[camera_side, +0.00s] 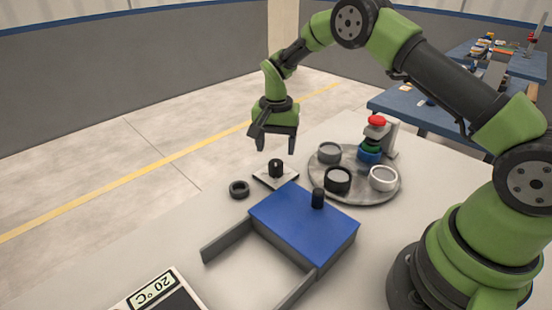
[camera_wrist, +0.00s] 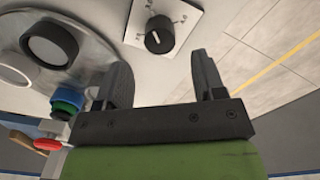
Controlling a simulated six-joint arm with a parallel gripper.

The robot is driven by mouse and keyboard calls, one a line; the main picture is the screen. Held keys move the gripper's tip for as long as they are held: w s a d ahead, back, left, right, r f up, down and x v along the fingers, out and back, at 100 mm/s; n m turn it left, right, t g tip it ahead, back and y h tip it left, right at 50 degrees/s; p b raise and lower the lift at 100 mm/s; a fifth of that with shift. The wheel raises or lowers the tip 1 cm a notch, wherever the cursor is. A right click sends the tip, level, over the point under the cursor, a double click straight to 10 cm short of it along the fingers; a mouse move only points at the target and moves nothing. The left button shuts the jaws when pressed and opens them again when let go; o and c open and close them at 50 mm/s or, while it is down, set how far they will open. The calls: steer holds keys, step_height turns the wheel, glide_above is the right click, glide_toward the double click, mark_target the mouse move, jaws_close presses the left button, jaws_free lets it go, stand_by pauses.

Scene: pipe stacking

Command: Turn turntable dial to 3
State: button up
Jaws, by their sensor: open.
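The turntable dial (camera_side: 275,168) is a black knob on a small white plate (camera_side: 262,181), left of the round turntable. Marks on the plate are too small to read. My gripper (camera_side: 275,147) is open and empty, pointing down above the dial and apart from it. In the wrist view my gripper (camera_wrist: 160,70) shows its two fingers spread, with the dial beyond the gap between them.
The grey turntable (camera_side: 372,196) carries several ring-shaped pipes and a blue-green stack beside a red-topped post (camera_side: 377,121). A black ring (camera_side: 239,189) lies left of the dial plate. A blue box (camera_side: 290,225) with a black knob stands in front.

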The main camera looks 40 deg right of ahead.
steer(key=shift+r, duration=2.1)
steer(key=shift+r, duration=0.15)
step_height(320, 180, up, 10)
steer(key=n+t, duration=0.2)
glide_above(276, 162)
steer(key=s+a, duration=0.2)
steer(key=s, duration=0.2)
steer(key=s+a+r+n+t+y, duration=0.1)
steer(key=s+a+r+n+t, duration=0.1)
steer(key=s+r, duration=0.55)
steer(key=s+a+r+n+t, duration=0.1)
steer(key=s, duration=0.6)
steer(key=s+a+n+t+y, duration=0.1)
steer(key=s+n+t, duration=0.1)
steer(key=s, duration=0.6)
steer(key=shift+s+a+r, duration=0.15)
steer(key=shift+r, duration=0.2)
